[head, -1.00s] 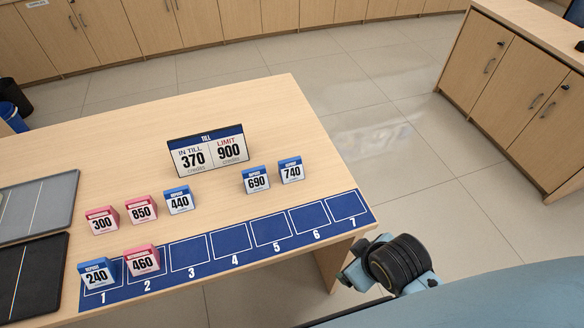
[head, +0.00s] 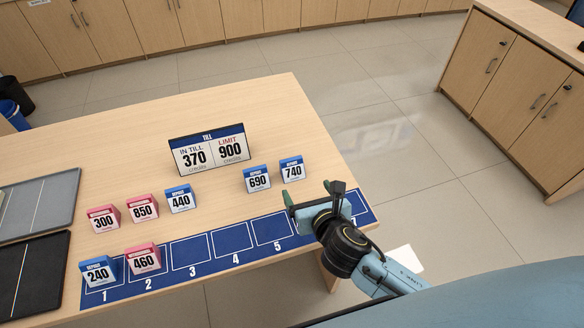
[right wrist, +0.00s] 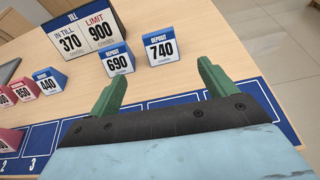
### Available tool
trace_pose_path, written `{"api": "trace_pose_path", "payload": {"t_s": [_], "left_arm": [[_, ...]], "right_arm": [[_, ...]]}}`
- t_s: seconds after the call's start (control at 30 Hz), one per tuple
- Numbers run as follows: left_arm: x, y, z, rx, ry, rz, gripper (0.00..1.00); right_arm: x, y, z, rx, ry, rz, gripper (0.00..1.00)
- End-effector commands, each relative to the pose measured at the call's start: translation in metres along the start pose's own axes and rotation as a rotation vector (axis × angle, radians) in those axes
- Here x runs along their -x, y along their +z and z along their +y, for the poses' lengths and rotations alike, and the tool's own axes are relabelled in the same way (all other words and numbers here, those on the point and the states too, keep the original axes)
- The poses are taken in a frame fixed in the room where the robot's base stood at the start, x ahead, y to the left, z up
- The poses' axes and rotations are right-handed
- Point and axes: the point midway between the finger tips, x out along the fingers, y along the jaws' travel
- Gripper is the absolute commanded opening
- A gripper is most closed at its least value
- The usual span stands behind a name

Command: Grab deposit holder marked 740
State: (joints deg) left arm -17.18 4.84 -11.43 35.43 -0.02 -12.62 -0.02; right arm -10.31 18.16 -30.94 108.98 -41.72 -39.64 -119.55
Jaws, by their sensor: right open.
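The blue-topped deposit holder marked 740 (head: 292,169) stands upright near the right edge of the counter, right of the holder marked 690 (head: 257,178). In the right wrist view the 740 holder (right wrist: 160,47) stands ahead of the fingers, toward the upper middle, with 690 (right wrist: 117,61) to its left. My right gripper (head: 312,193) is open and empty, over the right end of the blue numbered strip, on the near side of the 740 holder and apart from it. Its green fingers (right wrist: 157,85) show in the right wrist view. My left gripper is not in view.
The till sign (head: 209,150) reads 370 in till, limit 900. Holders 300, 850 and 440 (head: 180,198) stand in a row at left. Holders 240 (head: 100,272) and 460 (head: 143,259) stand on strip spaces 1 and 2 (head: 118,291). Trays lie at far left.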

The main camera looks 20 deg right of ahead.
Motion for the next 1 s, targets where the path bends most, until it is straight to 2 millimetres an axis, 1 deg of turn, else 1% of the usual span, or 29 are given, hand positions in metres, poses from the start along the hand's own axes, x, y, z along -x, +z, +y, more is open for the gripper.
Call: {"api": "trace_pose_path", "payload": {"t_s": [0.13, 0.23, 0.4, 0.53, 0.67, 0.87, 1.0], "left_arm": [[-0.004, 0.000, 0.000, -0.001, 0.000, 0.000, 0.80], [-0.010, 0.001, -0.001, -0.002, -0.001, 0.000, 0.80], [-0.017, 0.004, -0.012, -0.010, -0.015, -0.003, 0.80], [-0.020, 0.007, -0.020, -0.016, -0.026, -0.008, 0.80], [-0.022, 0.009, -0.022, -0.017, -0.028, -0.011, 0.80], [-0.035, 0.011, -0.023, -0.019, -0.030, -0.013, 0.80], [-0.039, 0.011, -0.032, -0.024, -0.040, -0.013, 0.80]], "right_arm": [[-0.017, 0.000, 0.002, 0.049, 0.009, -0.011, 0.84], [-0.037, 0.000, 0.003, 0.047, 0.009, -0.011, 0.84], [-0.068, -0.001, 0.002, 0.045, 0.008, -0.010, 0.84], [-0.080, 0.000, 0.002, 0.042, 0.008, -0.007, 0.84], [-0.088, -0.001, 0.002, 0.043, 0.009, -0.007, 0.84], [-0.118, -0.003, -0.001, 0.040, 0.008, -0.008, 0.84], [-0.132, -0.002, -0.001, 0.041, 0.008, -0.007, 0.84]]}}
